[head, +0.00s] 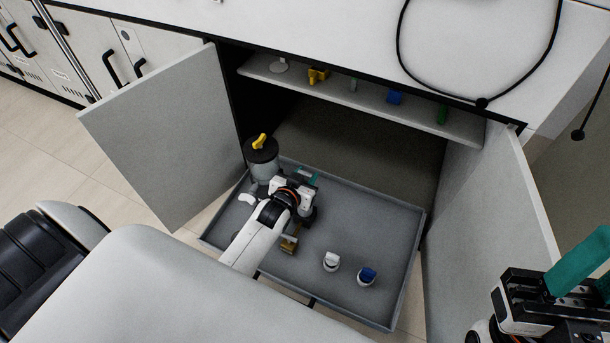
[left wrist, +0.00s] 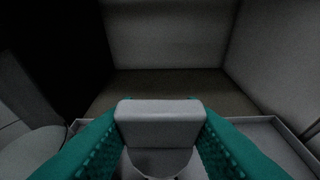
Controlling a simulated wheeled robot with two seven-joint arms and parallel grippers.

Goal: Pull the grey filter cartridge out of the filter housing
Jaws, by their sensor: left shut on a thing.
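My left gripper (head: 306,176) reaches down over the grey tray in the open cabinet. In the left wrist view its teal fingers are shut on a grey block-like grip with a rounded part below it, which looks like the grey filter cartridge (left wrist: 160,112). In the head view my gripper and arm hide the cartridge. I cannot make out the filter housing for sure, nor whether the cartridge still sits in it. My right gripper (head: 580,262) is at the lower right, away from the tray; its jaw gap does not show clearly.
The pulled-out tray (head: 398,285) also holds a dark-lidded canister (head: 262,170) with a yellow knob, a white-topped piece (head: 331,260), a blue-topped piece (head: 367,276) and a brass-coloured piece (head: 289,245). Open doors (head: 165,135) flank it. A shelf (head: 420,118) with small items hangs above.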

